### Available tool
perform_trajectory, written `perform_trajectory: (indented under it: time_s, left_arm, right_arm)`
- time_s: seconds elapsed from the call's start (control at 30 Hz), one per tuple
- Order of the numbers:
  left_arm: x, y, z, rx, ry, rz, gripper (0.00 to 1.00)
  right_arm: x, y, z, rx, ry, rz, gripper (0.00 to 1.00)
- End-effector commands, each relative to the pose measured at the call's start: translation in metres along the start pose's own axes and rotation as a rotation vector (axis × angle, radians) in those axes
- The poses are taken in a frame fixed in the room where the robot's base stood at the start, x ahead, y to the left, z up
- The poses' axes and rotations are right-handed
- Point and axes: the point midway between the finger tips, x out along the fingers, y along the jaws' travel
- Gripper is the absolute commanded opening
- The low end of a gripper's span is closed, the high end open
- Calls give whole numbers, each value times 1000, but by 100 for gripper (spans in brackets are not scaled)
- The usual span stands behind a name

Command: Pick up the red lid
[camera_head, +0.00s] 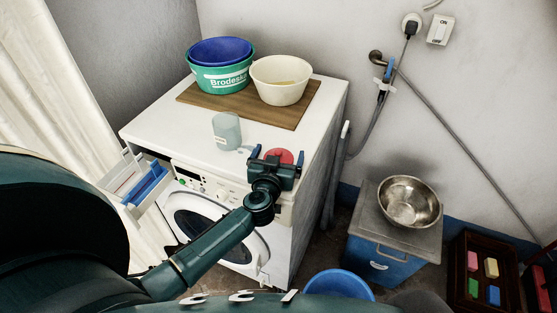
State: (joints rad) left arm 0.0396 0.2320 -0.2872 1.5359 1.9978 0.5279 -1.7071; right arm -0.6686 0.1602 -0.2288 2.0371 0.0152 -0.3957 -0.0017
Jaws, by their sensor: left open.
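The red lid (279,155) lies on the white top of the washing machine (160,119), near its front right edge. My left gripper (275,154) is open above the lid, with one blue-tipped finger to each side of it. The gripper's body hides the near part of the lid. I cannot tell how far above the lid the fingers are. My right gripper is not in view.
A translucent cup (226,130) stands left of the gripper. A wooden board (300,112) behind holds a green tub (222,78) with a blue basin, and a cream bowl (281,82). The detergent drawer (140,184) is pulled out. A metal bowl (410,203) stands right.

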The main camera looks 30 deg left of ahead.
Motion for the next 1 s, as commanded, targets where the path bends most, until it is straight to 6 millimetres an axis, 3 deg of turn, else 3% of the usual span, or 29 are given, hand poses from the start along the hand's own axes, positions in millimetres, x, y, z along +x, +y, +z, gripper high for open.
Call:
perform_trajectory:
  time_s: [0.17, 0.77, 1.0]
  left_arm:
    - [0, 0, 0, 0, 0, 0, 95]
    - [-1, 0, 0, 0, 0, 0, 46]
    - [-2, 0, -6, 0, 1, 0, 46]
  right_arm:
    - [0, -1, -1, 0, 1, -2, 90]
    - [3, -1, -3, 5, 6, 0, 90]
    - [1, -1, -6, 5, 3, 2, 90]
